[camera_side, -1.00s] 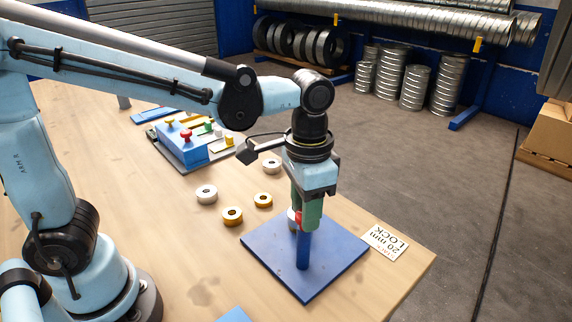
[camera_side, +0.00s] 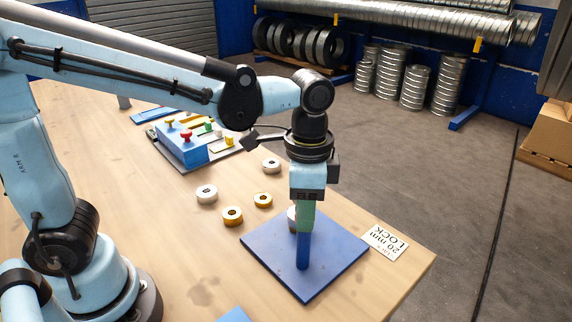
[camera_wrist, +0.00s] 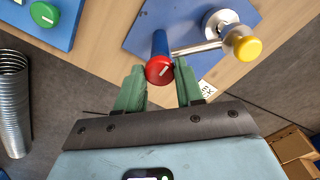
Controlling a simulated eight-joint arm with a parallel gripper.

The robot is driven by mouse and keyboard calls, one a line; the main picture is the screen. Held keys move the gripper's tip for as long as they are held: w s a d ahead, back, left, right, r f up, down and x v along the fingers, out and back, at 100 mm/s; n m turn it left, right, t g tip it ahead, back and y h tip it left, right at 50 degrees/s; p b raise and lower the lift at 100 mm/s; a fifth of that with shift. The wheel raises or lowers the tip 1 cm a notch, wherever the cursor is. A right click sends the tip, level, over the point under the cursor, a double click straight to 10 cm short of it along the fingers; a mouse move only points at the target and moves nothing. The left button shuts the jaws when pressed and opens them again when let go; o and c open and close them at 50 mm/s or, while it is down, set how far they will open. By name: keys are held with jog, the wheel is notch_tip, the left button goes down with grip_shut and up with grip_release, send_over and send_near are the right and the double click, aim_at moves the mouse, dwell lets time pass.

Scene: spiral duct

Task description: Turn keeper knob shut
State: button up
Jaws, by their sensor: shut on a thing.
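The red keeper knob (camera_wrist: 157,72), with a short white line on its face, sits on top of an upright blue post (camera_side: 303,252). My gripper (camera_side: 304,228) points straight down over the post, its green fingers (camera_wrist: 158,67) on either side of the knob and shut on it. In the side view the fingers hide the knob. A silver bar (camera_wrist: 197,48) runs from beside the post to a yellow-capped part (camera_wrist: 246,48). The post stands on a blue square plate (camera_side: 268,255).
Several silver and orange rings (camera_side: 232,216) lie on the table left of the plate. A blue box with coloured knobs (camera_side: 185,150) stands farther back. A 20 mm LOCK card (camera_side: 385,243) lies at the right table edge.

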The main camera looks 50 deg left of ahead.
jog(key=o, duration=1)
jog(key=shift+o, duration=0.2)
notch_tip(320, 180, up, 12)
jog(key=shift+a, duration=0.1)
jog(key=s+a+f+n+t, duration=0.3)
jog(key=a+f+n+t, duration=0.4)
jog(key=a+f+n, duration=0.2)
jog(key=a+f, duration=0.2)
jog(key=a, duration=0.1)
jog(key=shift+a+f, duration=0.15)
jog(key=shift+a, duration=0.15)
